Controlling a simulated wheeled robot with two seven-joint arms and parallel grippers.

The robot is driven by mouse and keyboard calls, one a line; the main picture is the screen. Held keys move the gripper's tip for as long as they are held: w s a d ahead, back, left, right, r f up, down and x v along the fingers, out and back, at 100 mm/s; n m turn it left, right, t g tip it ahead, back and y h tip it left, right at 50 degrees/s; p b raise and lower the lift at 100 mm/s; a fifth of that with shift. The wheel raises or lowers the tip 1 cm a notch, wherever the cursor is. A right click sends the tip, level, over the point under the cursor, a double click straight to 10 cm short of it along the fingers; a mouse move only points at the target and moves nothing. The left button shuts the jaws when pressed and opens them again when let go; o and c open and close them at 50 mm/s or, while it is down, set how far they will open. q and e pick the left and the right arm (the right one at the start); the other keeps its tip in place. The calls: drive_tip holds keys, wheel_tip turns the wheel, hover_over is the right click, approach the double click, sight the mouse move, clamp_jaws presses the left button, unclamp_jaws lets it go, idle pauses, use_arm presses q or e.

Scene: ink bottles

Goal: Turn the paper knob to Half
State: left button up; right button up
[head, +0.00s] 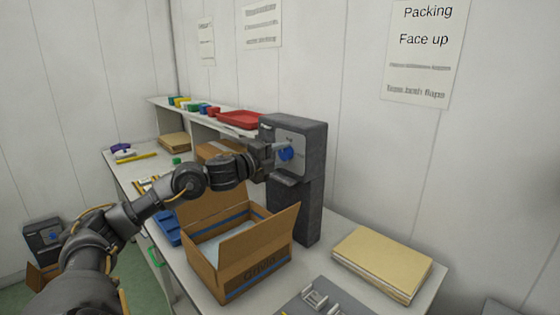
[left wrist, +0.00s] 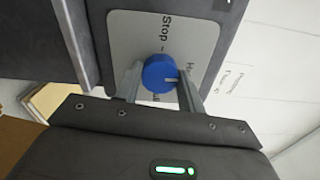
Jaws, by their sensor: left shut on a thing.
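The paper knob (left wrist: 160,73) is blue and round with a pale pointer mark. It sits on a light grey plate (left wrist: 130,22) with "Stop" lettering; other labels are partly hidden behind my gripper. In the head view the knob (head: 286,154) is on the face of a dark grey machine (head: 311,136) on a post. My left gripper (left wrist: 162,85) has a finger on each side of the knob and is shut on it. In the left wrist view the pointer mark is on the knob's right side, toward a label starting with "H". My right gripper is not in view.
An open cardboard box (head: 233,281) stands on the table in front of the machine. A stack of tan sheets (head: 383,262) lies to its right. A red tray (head: 238,119) and small coloured blocks are on the back shelf. A grey mat (head: 300,288) holds small parts at the front.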

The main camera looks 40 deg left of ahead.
use_arm(q)
drive_tip(key=shift+m, duration=0.4)
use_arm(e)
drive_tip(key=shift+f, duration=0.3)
use_arm(q)
drive_tip(key=o, duration=1)
drive_tip(key=shift+s+a+f+b, duration=0.15)
drive_tip(key=shift+s+f+b, duration=0.2)
drive_tip(key=shift+b, duration=0.3)
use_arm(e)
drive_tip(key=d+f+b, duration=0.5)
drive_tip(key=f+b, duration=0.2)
use_arm(q)
drive_tip(key=s, duration=0.3)
drive_tip(key=s+b, duration=0.1)
drive_tip(key=s, duration=0.6)
drive_tip(key=shift+a+r, duration=0.3)
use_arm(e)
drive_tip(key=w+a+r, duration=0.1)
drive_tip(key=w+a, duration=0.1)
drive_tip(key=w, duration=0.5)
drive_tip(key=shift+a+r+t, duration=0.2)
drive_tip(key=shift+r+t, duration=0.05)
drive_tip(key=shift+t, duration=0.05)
